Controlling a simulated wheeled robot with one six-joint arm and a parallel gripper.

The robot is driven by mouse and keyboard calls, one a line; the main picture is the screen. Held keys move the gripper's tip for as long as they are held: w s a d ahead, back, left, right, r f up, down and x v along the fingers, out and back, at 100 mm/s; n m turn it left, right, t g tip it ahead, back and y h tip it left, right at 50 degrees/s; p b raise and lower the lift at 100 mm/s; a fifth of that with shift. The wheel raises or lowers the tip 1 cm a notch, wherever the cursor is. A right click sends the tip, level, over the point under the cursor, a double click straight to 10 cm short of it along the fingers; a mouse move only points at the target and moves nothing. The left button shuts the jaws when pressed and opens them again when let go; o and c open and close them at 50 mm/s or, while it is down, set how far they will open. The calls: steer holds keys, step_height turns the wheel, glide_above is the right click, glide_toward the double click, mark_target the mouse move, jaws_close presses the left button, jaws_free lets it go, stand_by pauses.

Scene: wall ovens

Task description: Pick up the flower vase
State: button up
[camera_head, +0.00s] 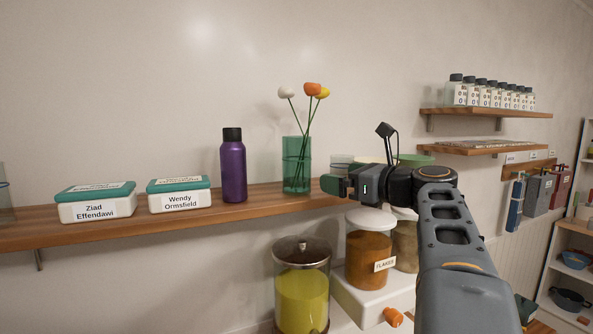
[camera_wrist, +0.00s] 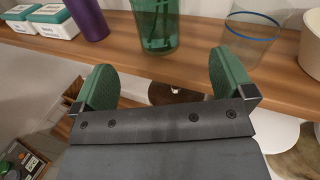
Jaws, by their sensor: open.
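The flower vase (camera_head: 297,165) is a green see-through glass with white, orange and yellow flowers. It stands upright on a wooden shelf (camera_head: 262,194). Its lower part also shows in the wrist view (camera_wrist: 157,27), beyond and roughly between my fingers. My gripper (camera_head: 330,186) is in front of the shelf, just right of the vase in the head view. In the wrist view my gripper (camera_wrist: 160,85) is open, with two green finger pads wide apart and nothing between them. The fingers do not touch the vase. The flowers are out of the wrist view.
A purple bottle (camera_head: 233,166) and two labelled boxes (camera_head: 179,196) stand left of the vase. A clear glass (camera_wrist: 250,38) and a pale bowl (camera_wrist: 310,45) stand to its right. Jars, including a yellow-filled one (camera_head: 302,298), stand below the shelf.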

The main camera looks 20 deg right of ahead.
mark_target(307, 166)
steer(key=shift+m, duration=0.5)
steer(key=x, duration=0.2)
steer(key=p+x, duration=0.1)
steer(key=x, duration=0.2)
steer(key=r+p+x, duration=0.1)
steer(key=x, duration=0.2)
steer(key=shift+w+a, duration=0.15)
steer(key=shift+a, duration=0.1)
steer(key=shift+w+a+p, duration=0.2)
steer(key=shift+w+p, duration=0.2)
steer(key=shift+p, duration=0.15)
steer(key=shift+p+x, duration=1)
steer(key=shift+x, duration=1.25)
steer(key=shift+r, duration=0.1)
steer(key=c, duration=1.2)
